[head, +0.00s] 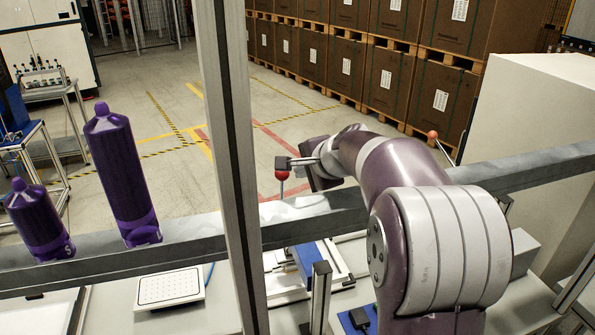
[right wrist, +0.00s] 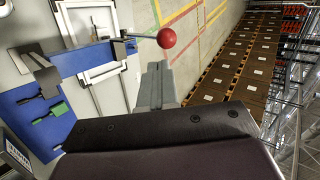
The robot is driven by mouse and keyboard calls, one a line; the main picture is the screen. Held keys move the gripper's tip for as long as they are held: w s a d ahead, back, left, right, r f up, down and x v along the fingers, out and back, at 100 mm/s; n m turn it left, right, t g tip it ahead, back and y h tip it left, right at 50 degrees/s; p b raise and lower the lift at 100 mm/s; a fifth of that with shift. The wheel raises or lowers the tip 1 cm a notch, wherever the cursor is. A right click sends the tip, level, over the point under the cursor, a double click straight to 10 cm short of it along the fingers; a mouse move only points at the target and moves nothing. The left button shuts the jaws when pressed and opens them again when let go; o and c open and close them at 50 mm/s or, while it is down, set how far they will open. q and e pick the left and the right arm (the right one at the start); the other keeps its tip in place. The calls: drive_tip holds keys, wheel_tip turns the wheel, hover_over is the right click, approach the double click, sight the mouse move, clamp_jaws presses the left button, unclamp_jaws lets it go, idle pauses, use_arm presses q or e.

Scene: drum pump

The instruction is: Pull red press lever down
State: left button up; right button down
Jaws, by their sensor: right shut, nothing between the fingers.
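The red ball knob (head: 282,175) of the press lever tops a thin metal rod behind the grey beam. In the right wrist view the red knob (right wrist: 167,38) sits at the end of the rod, which runs left to a blue press part (right wrist: 88,57). My right gripper (head: 284,162) is shut and empty, right by the knob in the head view. In the right wrist view its closed fingertips (right wrist: 157,66) are just below the knob; I cannot tell whether they touch. The lever's base is partly hidden by the beam. My left gripper is not in view.
A grey upright post (head: 228,150) stands close left of the knob. A horizontal beam (head: 190,237) crosses the front. Two purple bottles (head: 122,165) stand at the left. An orange-red knob (head: 432,135) shows at the right. Stacked brown boxes (head: 345,65) line the back.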

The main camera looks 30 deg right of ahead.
sight(286, 177)
drive_tip(key=p+x, duration=0.1)
drive_tip(key=x, duration=0.6)
drive_tip(key=shift+w+d+f, duration=0.2)
drive_tip(key=shift+w+a+f, duration=0.15)
drive_tip(key=shift+w+f, duration=0.15)
drive_tip(key=shift+w, duration=0.1)
